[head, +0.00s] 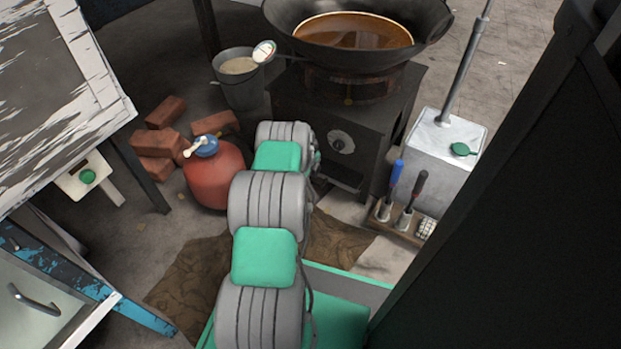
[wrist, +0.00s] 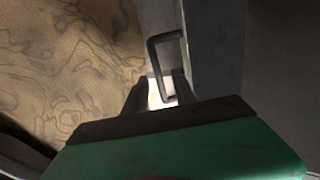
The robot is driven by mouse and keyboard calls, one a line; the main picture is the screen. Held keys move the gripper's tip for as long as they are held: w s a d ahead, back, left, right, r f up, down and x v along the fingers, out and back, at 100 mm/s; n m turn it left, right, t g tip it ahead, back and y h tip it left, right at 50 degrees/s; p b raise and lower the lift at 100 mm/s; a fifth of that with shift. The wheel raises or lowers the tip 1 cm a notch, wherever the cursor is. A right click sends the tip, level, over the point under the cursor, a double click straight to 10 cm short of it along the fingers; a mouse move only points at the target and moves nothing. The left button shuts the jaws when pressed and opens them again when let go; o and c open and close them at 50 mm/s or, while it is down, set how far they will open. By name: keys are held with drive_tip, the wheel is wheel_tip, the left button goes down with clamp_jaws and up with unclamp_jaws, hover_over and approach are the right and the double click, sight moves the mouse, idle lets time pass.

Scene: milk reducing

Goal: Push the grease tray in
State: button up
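The dark box stove (head: 385,125) stands at the upper middle of the head view, with a knob on its front. The grease tray is hard to make out; a dark strip low on the stove front may be its face. In the wrist view a bent metal handle (wrist: 165,62), likely the tray's, stands against a grey panel. My gripper (wrist: 160,85) is open, with two dark fingers apart and the handle's near end showing between them. I cannot tell whether they touch it. In the head view my arm hides the gripper.
A wok (head: 290,35) of brown liquid sits on the stove. A bucket (head: 240,90), red gas bottle (head: 215,175) and bricks (head: 160,143) are to the left. A tool rack (head: 400,222) and white box (head: 440,150) stand right. A brown mat (head: 190,285) covers the floor.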

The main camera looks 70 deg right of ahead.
wheel_tip(320, 180, up, 8)
drive_tip(key=a+p, duration=0.1)
drive_tip(key=p, duration=0.3)
drive_tip(key=shift+w+a, duration=0.2)
drive_tip(key=shift+a, duration=0.05)
drive_tip(key=shift+c, duration=0.4)
